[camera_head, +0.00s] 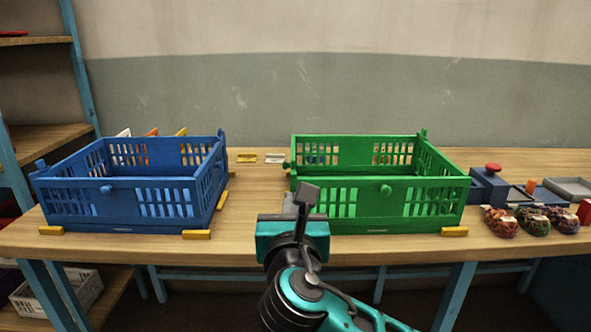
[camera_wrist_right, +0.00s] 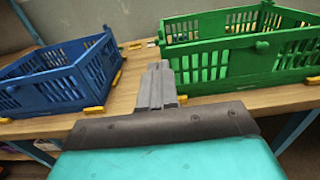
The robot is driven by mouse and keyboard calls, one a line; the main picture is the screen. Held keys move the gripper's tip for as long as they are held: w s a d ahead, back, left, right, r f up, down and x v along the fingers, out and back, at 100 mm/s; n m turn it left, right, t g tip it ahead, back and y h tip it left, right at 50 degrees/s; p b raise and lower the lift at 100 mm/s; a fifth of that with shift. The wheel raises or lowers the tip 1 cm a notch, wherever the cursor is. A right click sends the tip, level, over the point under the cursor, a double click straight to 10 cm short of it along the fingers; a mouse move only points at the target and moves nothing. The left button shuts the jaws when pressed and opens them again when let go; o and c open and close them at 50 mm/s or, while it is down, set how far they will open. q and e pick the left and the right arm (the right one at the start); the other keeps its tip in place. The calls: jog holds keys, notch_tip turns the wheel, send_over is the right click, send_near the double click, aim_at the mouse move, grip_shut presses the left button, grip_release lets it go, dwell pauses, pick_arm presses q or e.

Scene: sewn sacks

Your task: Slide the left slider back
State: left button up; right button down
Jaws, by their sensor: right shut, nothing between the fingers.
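My right gripper (camera_head: 302,200) is shut and empty, its fingers pointing up in front of the green crate's left end. In the right wrist view its closed fingers (camera_wrist_right: 157,85) stand above the table, between the two crates. A small yellow piece (camera_head: 247,157) and a white piece (camera_head: 275,157) lie side by side on the tabletop, further back in the gap between the crates. I cannot tell whether either is the left slider. The right gripper is well in front of both and touches neither. My left gripper is out of view.
A blue crate (camera_head: 122,187) stands left and a green crate (camera_head: 340,183) right on the wooden table (camera_head: 258,182), with yellow blocks at their corners. Several filled net sacks (camera_head: 500,222) and a blue device with a red knob (camera_head: 492,168) are at the far right.

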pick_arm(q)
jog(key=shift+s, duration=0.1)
pick_arm(e)
jog(key=b, duration=0.1)
send_near(293, 163)
jog(key=w, duration=0.5)
jog(key=shift+w, duration=0.1)
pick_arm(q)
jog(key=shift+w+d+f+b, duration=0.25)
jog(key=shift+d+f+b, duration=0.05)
pick_arm(e)
jog(key=shift+w, duration=0.8)
